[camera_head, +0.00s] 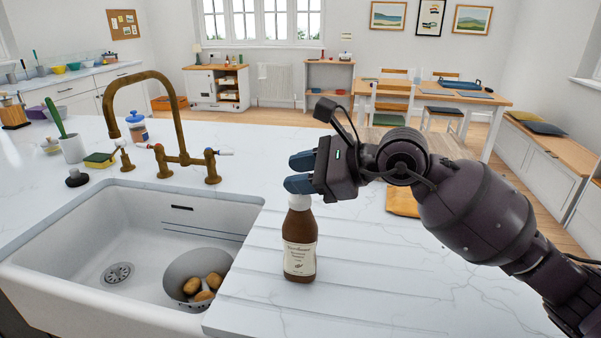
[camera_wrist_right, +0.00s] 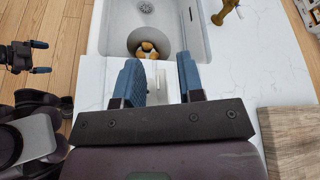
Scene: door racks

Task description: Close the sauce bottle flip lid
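The brown sauce bottle (camera_head: 300,245) with a cream label stands upright on the grooved counter right of the sink. Its pale cap (camera_head: 299,203) is just below my right gripper's fingers, which partly hide it; I cannot tell how the flip lid sits. My right gripper (camera_head: 301,173) is open, its two blue fingertips apart just above the bottle's top. In the wrist view the right gripper (camera_wrist_right: 160,82) also shows open, with pale shapes between the fingers that I cannot identify clearly. My left gripper (camera_wrist_right: 41,57) shows at that view's left edge, open and empty, away from the bottle.
The white sink (camera_head: 60,262) holds a grey bowl (camera_head: 182,268) with several potatoes. A brass tap (camera_head: 178,130) stands behind it. A sponge (camera_head: 100,160) and a jar (camera_head: 137,127) are farther left. A wooden board (camera_head: 402,203) lies behind my right arm. The counter right of the bottle is clear.

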